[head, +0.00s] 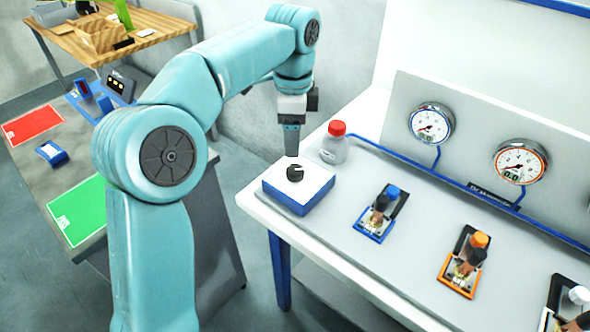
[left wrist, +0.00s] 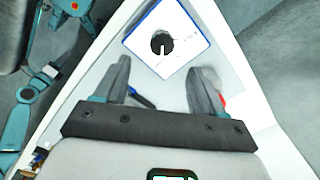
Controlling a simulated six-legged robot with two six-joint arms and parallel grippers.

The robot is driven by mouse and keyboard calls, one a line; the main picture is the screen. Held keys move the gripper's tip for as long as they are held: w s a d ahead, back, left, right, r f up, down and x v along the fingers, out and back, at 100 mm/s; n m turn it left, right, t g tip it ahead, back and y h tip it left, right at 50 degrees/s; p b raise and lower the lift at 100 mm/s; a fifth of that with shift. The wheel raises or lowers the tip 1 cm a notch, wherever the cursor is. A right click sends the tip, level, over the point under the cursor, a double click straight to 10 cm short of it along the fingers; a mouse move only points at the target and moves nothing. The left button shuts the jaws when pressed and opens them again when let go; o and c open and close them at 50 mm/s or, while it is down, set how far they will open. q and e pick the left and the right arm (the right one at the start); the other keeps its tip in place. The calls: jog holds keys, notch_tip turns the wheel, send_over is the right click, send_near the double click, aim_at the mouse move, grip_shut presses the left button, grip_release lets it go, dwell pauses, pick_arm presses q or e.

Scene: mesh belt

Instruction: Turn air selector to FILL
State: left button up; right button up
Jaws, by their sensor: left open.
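The air selector (head: 295,173) is a black round knob on a white-topped box with blue sides (head: 310,190), at the left end of the white bench. In the left wrist view the knob (left wrist: 162,45) shows a white pointer line that runs down the picture. Any position labels are too small to read. My left gripper (head: 292,150) points down just above the knob in the head view. In the left wrist view its two fingers (left wrist: 160,75) are spread apart with nothing between them, and the knob lies beyond their tips. My right gripper is not in view.
A clear bottle with a red cap (head: 334,145) stands close behind the box. Blue (head: 375,222) and orange (head: 463,265) framed fittings lie to the right. Two gauges (head: 431,123) sit on the back panel above a blue pipe. The bench front (head: 330,240) is clear.

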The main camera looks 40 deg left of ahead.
pick_arm(q)
send_over(294, 169)
notch_tip(294, 169, down, 5)
jog(key=shift+w+f+b, duration=0.1)
jog(key=shift+f+b, duration=0.05)
jog(key=shift+b, duration=0.25)
jog(key=f, duration=0.4)
jog(key=shift+s+f, duration=0.2)
jog(key=shift+s, duration=0.05)
jog(key=shift+w+f, duration=0.2)
jog(key=shift+f, duration=0.1)
jog(key=shift+s+r, duration=0.15)
jog(key=shift+s, duration=0.1)
jog(key=shift+w, duration=0.1)
jog(key=c, duration=1.1)
